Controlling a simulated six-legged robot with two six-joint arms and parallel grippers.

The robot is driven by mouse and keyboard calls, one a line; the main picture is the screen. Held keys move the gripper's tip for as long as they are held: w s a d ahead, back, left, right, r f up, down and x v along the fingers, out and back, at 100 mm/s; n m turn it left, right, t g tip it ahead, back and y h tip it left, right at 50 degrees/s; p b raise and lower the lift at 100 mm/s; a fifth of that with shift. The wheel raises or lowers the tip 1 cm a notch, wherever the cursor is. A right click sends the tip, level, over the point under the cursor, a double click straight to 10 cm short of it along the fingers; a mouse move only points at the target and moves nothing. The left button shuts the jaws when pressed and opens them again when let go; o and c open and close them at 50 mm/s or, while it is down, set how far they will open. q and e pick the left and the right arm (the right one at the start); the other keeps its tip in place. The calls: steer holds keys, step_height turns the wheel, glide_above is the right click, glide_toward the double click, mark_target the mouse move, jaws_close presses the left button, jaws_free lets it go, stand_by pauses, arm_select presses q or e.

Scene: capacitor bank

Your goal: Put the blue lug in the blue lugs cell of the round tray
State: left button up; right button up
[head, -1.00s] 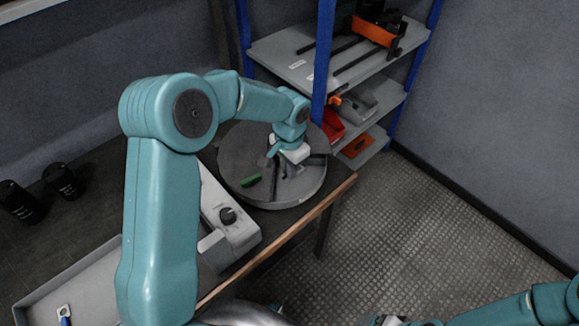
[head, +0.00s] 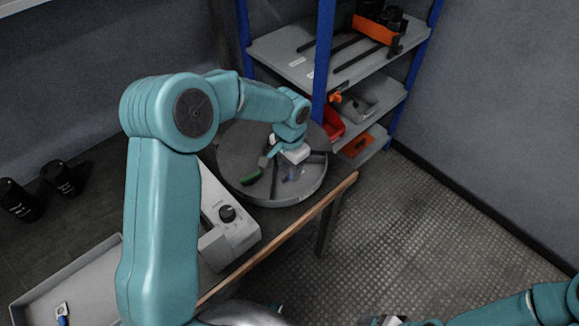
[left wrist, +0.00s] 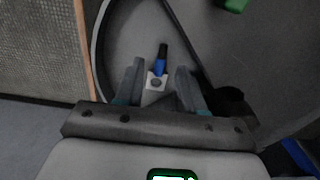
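A blue lug (left wrist: 160,66) with a pale metal tab and dark tip lies in a cell of the round tray (left wrist: 103,45), beside a dark divider. In the left wrist view my left gripper (left wrist: 158,76) is open, with one finger on each side of the lug and gaps showing. In the head view this gripper (head: 284,164) is low over the right part of the round tray (head: 243,203), and only a bit of blue shows below it. My right gripper (head: 385,321) is partly visible at the bottom edge; its fingers are unclear.
A green lug (head: 250,177) lies in another cell. A grey box with a black knob (head: 227,213) stands beside the round tray. Another blue lug (head: 63,321) is in the grey bin (head: 75,268) at lower left. A shelf rack (head: 285,62) stands behind.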

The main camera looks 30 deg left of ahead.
arm_select(q)
steer(key=shift+r+p, duration=0.3)
steer(key=shift+r, duration=0.15)
step_height(320, 180, up, 12)
steer(key=p, duration=0.1)
steer(key=shift+r, duration=0.15)
